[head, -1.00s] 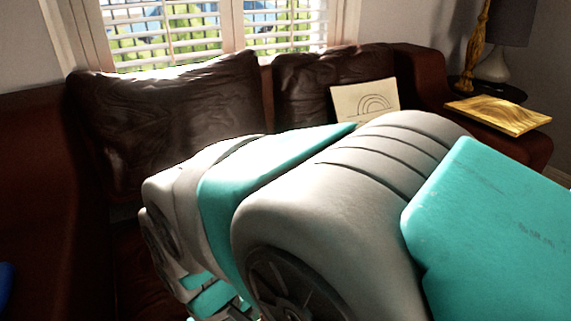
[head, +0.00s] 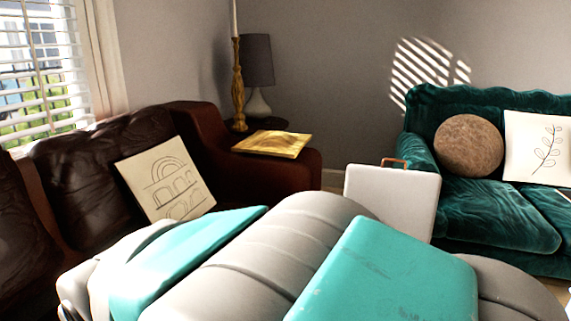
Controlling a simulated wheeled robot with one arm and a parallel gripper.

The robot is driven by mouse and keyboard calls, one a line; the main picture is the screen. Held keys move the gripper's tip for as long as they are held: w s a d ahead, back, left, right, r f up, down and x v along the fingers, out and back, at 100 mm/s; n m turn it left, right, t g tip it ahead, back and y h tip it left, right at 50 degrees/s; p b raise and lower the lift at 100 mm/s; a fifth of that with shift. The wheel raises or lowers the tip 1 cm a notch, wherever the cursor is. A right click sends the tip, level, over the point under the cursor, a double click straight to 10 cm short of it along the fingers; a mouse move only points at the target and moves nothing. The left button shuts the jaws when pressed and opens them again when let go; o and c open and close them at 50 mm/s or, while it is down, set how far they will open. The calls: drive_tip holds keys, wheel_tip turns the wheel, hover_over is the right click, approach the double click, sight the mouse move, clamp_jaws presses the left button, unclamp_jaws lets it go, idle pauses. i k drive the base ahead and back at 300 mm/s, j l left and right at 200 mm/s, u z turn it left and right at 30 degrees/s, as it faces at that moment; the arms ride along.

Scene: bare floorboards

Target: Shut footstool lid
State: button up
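A pale, flat upright panel (head: 392,203) with a small orange-brown loop at its top edge stands in front of the green sofa. It may be the raised footstool lid, but I cannot tell for sure. Its lower part and whatever is below it are hidden behind my grey and turquoise arm. My arm fills the bottom of the head view. My gripper is not in view.
A brown leather sofa (head: 190,150) with a drawing cushion (head: 165,180) is at left. A yellow wooden board (head: 270,144) lies on its arm, near a dark lamp (head: 257,60). A green velvet sofa (head: 485,215) with a round brown cushion (head: 468,146) is at right. Little floor shows.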

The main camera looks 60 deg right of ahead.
sight(406, 201)
drive_tip(key=z, duration=2.15)
